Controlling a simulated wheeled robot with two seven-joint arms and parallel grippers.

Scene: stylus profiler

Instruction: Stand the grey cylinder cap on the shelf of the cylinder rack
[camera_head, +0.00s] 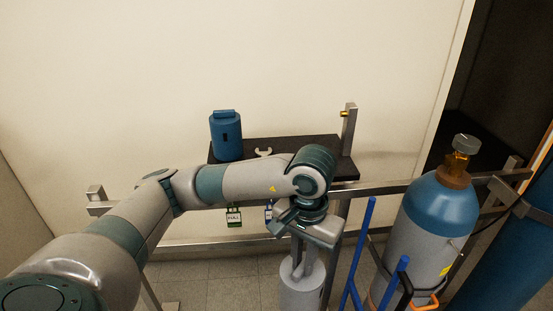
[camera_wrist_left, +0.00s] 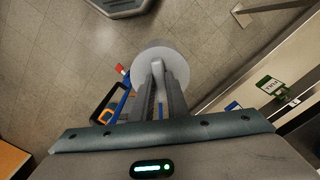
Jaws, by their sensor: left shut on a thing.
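The grey cylinder cap (camera_head: 300,288) hangs upright below my left gripper (camera_head: 304,256), whose jaws are shut on its top. In the left wrist view the cap (camera_wrist_left: 150,56) shows as a pale round shape between the fingers (camera_wrist_left: 160,85). The dark shelf (camera_head: 309,146) of the cylinder rack is against the wall, behind and above the cap. My forearm and wrist hide part of the shelf's front edge. The cap is apart from the shelf, in front of it. My right gripper is not in view.
A blue cap (camera_head: 227,138) stands on the shelf's left end, with a small wrench-like piece (camera_head: 263,152) beside it. Tags (camera_head: 234,217) hang below. A grey and blue gas cylinder (camera_head: 432,224) and a blue-framed cart (camera_head: 361,250) stand at right. The shelf's right half looks bare.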

